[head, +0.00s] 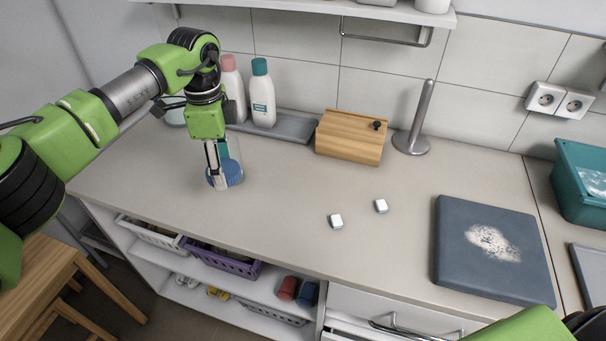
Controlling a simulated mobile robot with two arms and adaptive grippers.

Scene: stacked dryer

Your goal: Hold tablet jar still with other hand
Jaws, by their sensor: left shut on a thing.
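The tablet jar (232,172), clear with a blue part, stands upright on the left of the counter. My left gripper (214,172) reaches down from above and is shut on the jar, hiding part of it. Two small white tablets lie on the counter to the right, the nearer tablet (336,221) and the farther tablet (381,206). Only part of my right arm shows at the bottom right corner; its gripper is out of the picture.
A grey tray (285,124) with white bottles (263,95) stands behind the jar. A wooden box (349,138) and a metal holder (412,142) stand at the back. A dark board (465,275) with white powder lies at right. The counter's middle is mostly clear.

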